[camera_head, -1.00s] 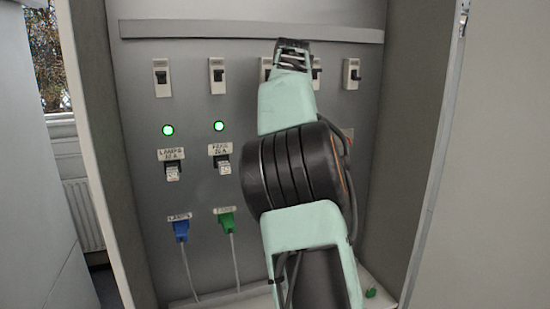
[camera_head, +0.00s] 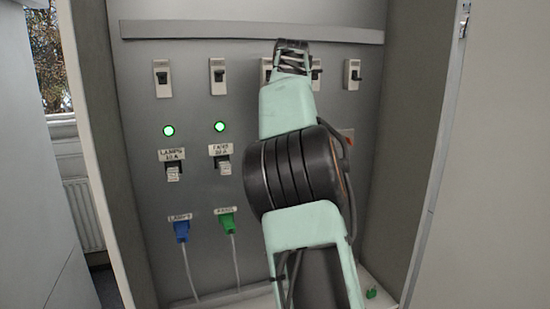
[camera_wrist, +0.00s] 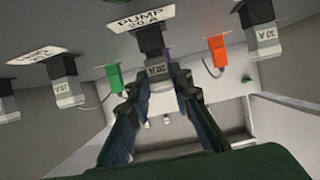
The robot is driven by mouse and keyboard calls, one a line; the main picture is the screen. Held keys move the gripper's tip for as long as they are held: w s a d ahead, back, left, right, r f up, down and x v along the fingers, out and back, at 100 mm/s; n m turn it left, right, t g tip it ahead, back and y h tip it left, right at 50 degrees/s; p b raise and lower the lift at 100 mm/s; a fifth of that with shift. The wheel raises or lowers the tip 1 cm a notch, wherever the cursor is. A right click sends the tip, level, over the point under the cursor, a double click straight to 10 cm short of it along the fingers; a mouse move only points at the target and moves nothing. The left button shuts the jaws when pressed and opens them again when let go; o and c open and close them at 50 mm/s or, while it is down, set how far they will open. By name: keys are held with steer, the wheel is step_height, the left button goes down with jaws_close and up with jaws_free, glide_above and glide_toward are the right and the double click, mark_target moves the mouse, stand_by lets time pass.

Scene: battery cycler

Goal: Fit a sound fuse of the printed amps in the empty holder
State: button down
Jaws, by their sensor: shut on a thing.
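In the wrist view my gripper (camera_wrist: 160,84) is shut on a grey fuse (camera_wrist: 157,71) marked with an amp figure that looks like 20 A. The fuse is at the dark holder (camera_wrist: 150,40) under the printed plate PUMP 20 A (camera_wrist: 152,18). It looks lined up with the holder and touching it, but I cannot tell how deep it sits. In the head view my own arm hides the gripper, this fuse and the holder.
Neighbouring holders carry fuses: a 20 A one (camera_wrist: 66,92) on the left and a 30 A one (camera_wrist: 264,38) on the right. A green plug (camera_wrist: 114,78) and an orange plug (camera_wrist: 217,50) hang nearby. Switches (camera_head: 217,76) and two lit green lamps (camera_head: 220,126) are on the panel.

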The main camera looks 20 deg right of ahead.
steer(key=shift+w, duration=0.45)
steer(key=c, duration=1.7)
jaws_free()
steer(key=shift+o, duration=0.2)
steer(key=shift+s, duration=0.2)
